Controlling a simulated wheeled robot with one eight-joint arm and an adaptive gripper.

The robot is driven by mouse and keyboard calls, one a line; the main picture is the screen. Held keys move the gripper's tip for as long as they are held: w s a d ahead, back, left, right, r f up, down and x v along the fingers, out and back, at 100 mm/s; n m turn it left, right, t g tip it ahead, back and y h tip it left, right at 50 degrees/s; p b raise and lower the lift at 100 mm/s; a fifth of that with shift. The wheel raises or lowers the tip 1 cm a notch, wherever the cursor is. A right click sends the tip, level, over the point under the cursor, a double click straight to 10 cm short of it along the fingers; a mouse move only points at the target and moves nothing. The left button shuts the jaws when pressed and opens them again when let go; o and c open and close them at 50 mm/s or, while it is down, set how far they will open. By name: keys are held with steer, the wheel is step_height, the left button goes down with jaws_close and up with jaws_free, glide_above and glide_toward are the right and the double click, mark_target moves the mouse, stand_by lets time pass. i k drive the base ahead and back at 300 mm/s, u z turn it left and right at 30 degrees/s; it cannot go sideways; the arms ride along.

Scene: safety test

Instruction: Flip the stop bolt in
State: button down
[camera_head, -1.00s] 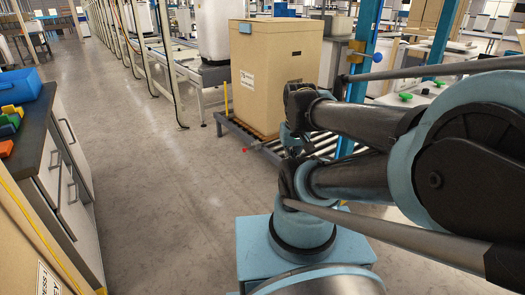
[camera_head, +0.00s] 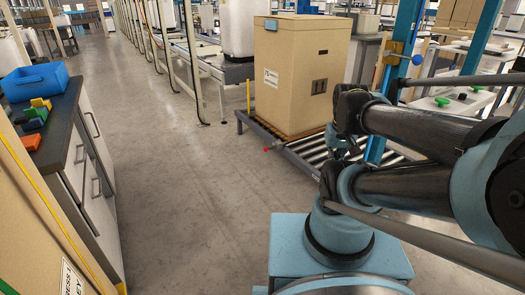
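A short part with a red tip (camera_head: 266,149) sticks out at the near left end of the roller conveyor (camera_head: 305,163). A brass-coloured fitting with a blue knob (camera_head: 417,60) sits on the blue post right of the big carton. I cannot tell which of these is the stop bolt. My folded arm (camera_head: 410,130) fills the right side and hides part of the conveyor and the post's foot. No gripper fingers can be made out.
A tall cardboard carton (camera_head: 300,75) stands on the conveyor. At left is a dark-topped cabinet (camera_head: 62,125) with a blue bin (camera_head: 35,82) and coloured parts. A carton (camera_head: 35,220) is close at the lower left. Grey floor (camera_head: 190,190) is open between cabinet and conveyor.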

mark_target(265, 149)
steer(key=i, duration=0.9)
